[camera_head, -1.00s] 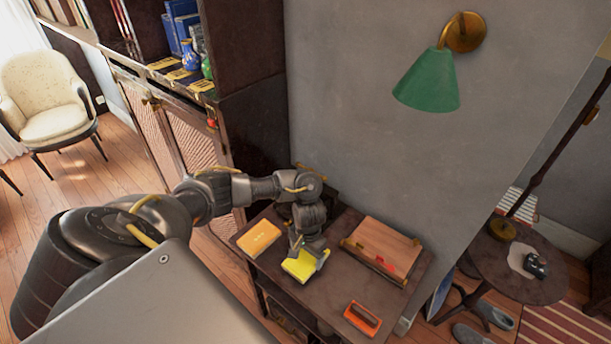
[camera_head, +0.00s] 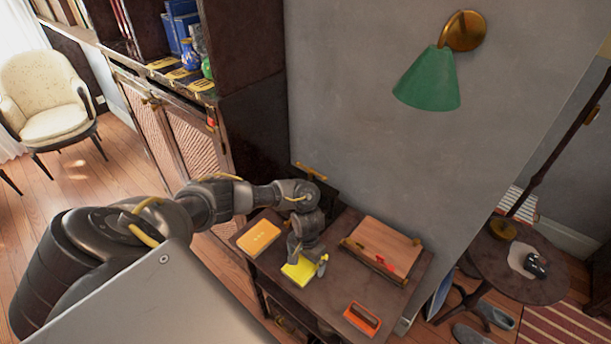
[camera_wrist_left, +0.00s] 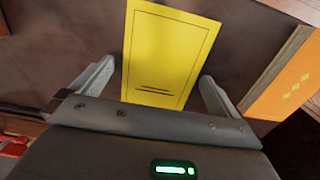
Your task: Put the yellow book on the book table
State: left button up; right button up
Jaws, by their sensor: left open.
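The yellow book (camera_head: 297,270) lies flat on the dark wooden table (camera_head: 300,312) in the head view. It also shows in the left wrist view (camera_wrist_left: 168,55), with its near end between the fingers. My left gripper (camera_head: 308,264) is right at the book and partly covers it in the head view. In the wrist view the left gripper (camera_wrist_left: 157,82) is open, one finger on each side of the book, with small gaps showing. My right gripper is not in view.
An orange book (camera_head: 258,238) lies left of the yellow book. A wooden box (camera_head: 382,245) stands at the table's back right, and a small orange-red object (camera_head: 362,319) lies near the front right. A grey wall (camera_head: 350,130) rises behind.

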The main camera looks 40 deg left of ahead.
aim_at(307, 261)
pick_arm(q)
notch_tip(307, 261, up, 12)
jog(key=p, duration=0.3)
jog(key=shift+w+r, duration=0.15)
jog(key=shift+w, duration=0.15)
